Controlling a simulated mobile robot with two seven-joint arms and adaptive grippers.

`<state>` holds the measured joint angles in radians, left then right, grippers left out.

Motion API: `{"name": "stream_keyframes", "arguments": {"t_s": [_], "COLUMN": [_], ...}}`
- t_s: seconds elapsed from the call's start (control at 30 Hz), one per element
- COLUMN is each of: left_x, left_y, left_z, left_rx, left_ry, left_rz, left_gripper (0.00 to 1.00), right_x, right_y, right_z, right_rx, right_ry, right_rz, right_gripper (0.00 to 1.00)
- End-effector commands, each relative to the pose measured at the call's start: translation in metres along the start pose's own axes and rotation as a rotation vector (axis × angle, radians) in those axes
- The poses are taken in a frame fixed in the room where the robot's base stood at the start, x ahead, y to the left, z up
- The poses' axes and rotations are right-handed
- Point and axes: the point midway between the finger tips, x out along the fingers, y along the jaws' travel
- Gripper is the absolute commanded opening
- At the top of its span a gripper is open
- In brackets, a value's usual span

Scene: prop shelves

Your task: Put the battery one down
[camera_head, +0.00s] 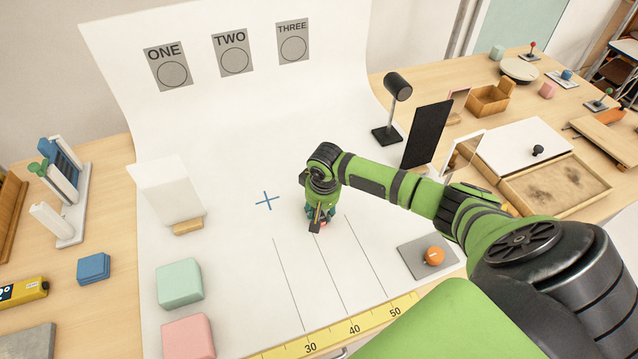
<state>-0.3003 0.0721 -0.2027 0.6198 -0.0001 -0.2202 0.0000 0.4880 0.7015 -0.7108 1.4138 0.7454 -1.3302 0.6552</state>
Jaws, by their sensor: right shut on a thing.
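My right gripper (318,222) points down over the white sheet (235,260), near the upper ends of several thin black lines. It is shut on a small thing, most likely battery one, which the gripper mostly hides. Only bits of blue-green and red show around the fingers. I cannot tell whether the held thing touches the sheet. A blue cross mark (267,201) lies on the sheet to the left of the gripper. My left gripper is not in view.
A green block (179,282) and a pink block (188,337) stand at the left front. A grey plate (413,259) with an orange ball (434,256) lies right of the lines. A black lamp (396,90) and black panel (427,135) stand behind. The sheet's middle left is clear.

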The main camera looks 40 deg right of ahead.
Motion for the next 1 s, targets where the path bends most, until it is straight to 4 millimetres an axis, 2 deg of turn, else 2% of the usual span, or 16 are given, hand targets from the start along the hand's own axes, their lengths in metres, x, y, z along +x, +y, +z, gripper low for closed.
{"name": "stream_keyframes", "arguments": {"t_s": [0.17, 0.33, 0.7, 1.0], "left_x": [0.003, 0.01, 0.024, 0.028], "left_y": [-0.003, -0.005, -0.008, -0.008], "left_z": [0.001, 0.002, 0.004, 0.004], "left_rx": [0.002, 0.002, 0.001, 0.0], "left_ry": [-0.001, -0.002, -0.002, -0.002], "left_rz": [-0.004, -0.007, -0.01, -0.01], "left_gripper": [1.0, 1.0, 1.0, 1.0], "right_x": [-0.012, -0.041, -0.094, -0.115], "right_y": [0.0, 0.0, 0.071, 0.093], "right_z": [-0.003, -0.008, 0.036, 0.049], "right_rx": [0.001, -0.001, 0.001, 0.0], "right_ry": [0.004, 0.007, 0.0, 0.001], "right_rz": [-0.001, -0.002, 0.006, 0.001], "right_gripper": [0.03, 0.03, 0.0, 0.0]}}
